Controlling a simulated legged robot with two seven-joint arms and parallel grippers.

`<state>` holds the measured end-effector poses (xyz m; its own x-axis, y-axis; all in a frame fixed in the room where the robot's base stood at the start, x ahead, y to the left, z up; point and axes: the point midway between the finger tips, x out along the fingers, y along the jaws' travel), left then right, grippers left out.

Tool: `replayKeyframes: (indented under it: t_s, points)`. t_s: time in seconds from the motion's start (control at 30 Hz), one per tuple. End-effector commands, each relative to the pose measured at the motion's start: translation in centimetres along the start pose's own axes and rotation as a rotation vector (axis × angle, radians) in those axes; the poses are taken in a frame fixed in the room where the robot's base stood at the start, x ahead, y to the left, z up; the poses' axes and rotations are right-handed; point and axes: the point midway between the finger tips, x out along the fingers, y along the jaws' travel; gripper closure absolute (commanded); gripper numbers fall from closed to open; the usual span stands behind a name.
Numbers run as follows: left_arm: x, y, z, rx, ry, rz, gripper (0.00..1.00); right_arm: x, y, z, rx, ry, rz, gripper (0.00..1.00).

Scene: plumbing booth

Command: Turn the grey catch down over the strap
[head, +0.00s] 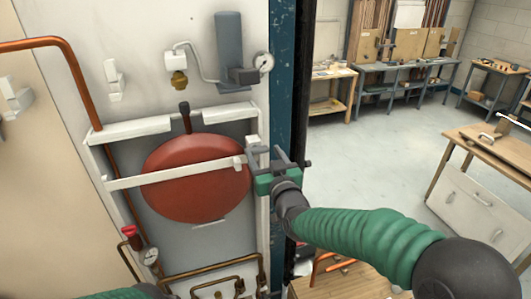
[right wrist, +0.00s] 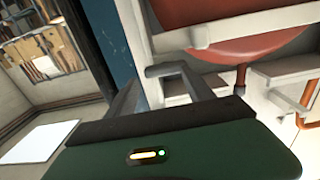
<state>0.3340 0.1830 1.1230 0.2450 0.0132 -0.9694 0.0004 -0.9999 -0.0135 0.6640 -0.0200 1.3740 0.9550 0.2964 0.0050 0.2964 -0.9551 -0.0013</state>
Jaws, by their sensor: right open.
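A round red tank (head: 190,185) is set in a white frame on the wall panel. A white strap (head: 150,178) crosses its front, its right end close to the frame's right post. A small light-grey piece (head: 252,143), seemingly the catch, is at that post just above the strap end, partly hidden by my right gripper (head: 278,158). The right gripper is open beside the post. In the right wrist view its two grey fingers (right wrist: 168,80) are apart, with the strap (right wrist: 245,25) and tank (right wrist: 260,48) beyond them. I cannot make out the catch's angle. My left gripper is out of view.
Copper pipes (head: 80,75) run at the left and below, with a red valve handle (head: 131,231). A dark blue post (head: 283,80) edges the panel. Workbenches stand beyond open floor.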

Motion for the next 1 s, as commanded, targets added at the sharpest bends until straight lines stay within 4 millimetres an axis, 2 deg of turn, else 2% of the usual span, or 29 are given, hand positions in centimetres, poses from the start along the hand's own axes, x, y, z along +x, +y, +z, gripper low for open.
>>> replayKeyframes:
  t_s: [0.03,0.07,0.47,0.53,1.0]
  points:
    - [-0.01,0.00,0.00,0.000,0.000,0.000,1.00,0.24,-0.98,-0.74,0.001,0.017,-0.018,0.15]
    - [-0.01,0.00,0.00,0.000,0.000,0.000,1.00,0.27,-1.01,-0.74,0.002,0.017,-0.019,0.44]
    - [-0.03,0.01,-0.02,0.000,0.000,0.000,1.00,0.46,-0.66,-0.72,0.003,0.018,-0.019,0.96]
    - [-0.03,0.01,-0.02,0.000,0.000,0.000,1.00,0.47,-0.65,-0.72,0.003,0.018,-0.019,1.00]
    - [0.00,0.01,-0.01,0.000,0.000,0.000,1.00,0.61,-0.64,-0.40,0.004,0.011,-0.018,1.00]
